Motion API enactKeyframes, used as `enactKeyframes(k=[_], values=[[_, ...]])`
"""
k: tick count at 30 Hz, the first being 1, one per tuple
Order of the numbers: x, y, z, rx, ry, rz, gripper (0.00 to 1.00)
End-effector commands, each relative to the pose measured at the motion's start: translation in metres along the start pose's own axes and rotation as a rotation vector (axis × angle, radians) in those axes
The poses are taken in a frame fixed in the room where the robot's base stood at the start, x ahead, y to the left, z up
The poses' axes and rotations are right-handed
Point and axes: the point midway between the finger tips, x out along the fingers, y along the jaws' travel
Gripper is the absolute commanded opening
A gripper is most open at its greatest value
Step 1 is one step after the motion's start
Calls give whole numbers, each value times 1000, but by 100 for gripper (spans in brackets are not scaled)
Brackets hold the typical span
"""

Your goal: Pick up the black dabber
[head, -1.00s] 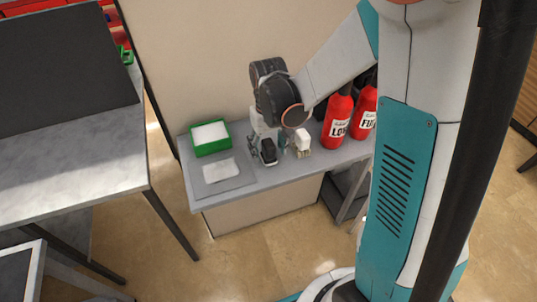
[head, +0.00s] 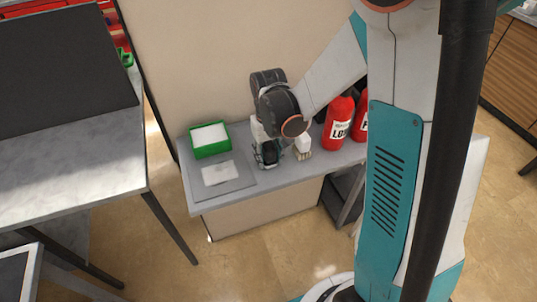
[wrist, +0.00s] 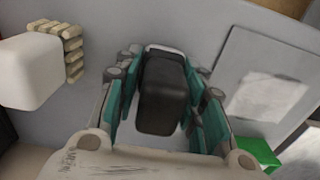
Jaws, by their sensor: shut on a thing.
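The black dabber (wrist: 163,92) is a dark block with a pale edge at its far end. In the wrist view it sits between the two teal-padded fingers of my gripper (wrist: 160,105), which is shut on it. In the head view the dabber (head: 270,153) shows at the fingers of my gripper (head: 267,158), low over the grey bench. I cannot tell whether its underside still touches the bench.
A white block with a beige ribbed base (head: 303,146) stands close to the right of my gripper. A green box (head: 211,150) and a grey plate with a white pad (head: 238,184) are to the left. Red bottles (head: 338,124) stand at the right.

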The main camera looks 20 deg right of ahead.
Motion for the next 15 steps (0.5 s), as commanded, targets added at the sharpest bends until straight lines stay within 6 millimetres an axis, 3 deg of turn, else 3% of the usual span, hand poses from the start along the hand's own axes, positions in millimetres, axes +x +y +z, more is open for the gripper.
enactKeyframes(k=[8, 15], values=[[-27, 0, 0, 0, 0, 0, 8], [-86, 0, 1, 0, 0, 0, 8]])
